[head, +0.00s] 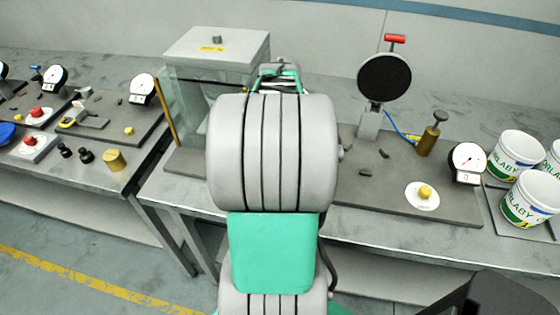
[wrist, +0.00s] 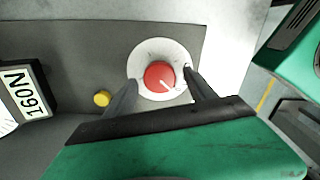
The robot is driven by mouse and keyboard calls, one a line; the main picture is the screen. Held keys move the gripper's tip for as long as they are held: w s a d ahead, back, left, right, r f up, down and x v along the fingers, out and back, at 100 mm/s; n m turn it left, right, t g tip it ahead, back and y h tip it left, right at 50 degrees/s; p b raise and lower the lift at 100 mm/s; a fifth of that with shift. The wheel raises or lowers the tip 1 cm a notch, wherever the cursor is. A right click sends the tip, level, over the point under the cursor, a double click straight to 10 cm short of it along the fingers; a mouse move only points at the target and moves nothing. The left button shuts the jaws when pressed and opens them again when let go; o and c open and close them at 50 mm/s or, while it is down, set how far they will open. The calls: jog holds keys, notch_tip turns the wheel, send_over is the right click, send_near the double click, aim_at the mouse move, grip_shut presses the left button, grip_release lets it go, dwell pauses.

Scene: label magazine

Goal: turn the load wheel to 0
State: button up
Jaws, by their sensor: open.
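In the wrist view, a red round knob, which looks like the load wheel (wrist: 159,76), sits on a white disc (wrist: 149,51) fixed to a grey base plate. A pale pointer mark on the wheel points to the lower right of the picture. Any numbers on the disc are too small to read. My gripper (wrist: 161,79) is open, with one dark finger on each side of the wheel; I cannot tell whether they touch it. A display (wrist: 27,90), seen turned on its side, appears to read 160N. My arm hides the gripper and this wheel in the head view.
A small yellow button (wrist: 102,98) lies left of the wheel. In the head view, a clear-walled cabinet (head: 190,115) stands behind my arm. At right are a yellow knob (head: 425,191), a dial gauge (head: 467,162) and white tubs (head: 531,199). Another bench stands at left.

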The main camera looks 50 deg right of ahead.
notch_tip(320, 180, up, 8)
jog(key=shift+f+b, duration=0.1)
jog(key=shift+b, duration=0.25)
dwell(0.4)
